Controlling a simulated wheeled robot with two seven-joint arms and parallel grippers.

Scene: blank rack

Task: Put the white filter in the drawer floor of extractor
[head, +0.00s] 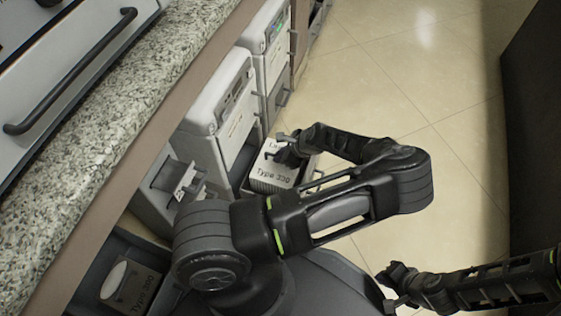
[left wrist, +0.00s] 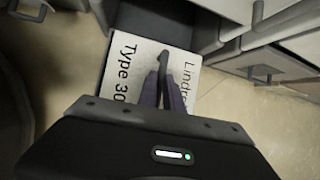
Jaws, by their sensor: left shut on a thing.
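The white filter (head: 272,175), a block with "Type 3.." lettering on its top, is at the open drawer of the middle extractor (head: 216,115). My left gripper (head: 281,146) is shut on it from above. In the left wrist view, the fingers (left wrist: 165,80) are close together at the middle of the filter's lettered top (left wrist: 125,62). The dark drawer floor (left wrist: 150,22) shows beside the filter. The filter overlaps the drawer area; whether it touches the floor cannot be told. My right gripper (head: 388,289) is empty, its fingers apart, low over the tiles.
Another extractor (head: 265,45) stands beyond, and a grey unit (head: 172,190) with a handle stands nearer. A lettered box with a pale round top (head: 135,287) sits in a lower compartment at bottom left. A granite counter (head: 120,95) runs above. The tiled floor (head: 400,70) is clear.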

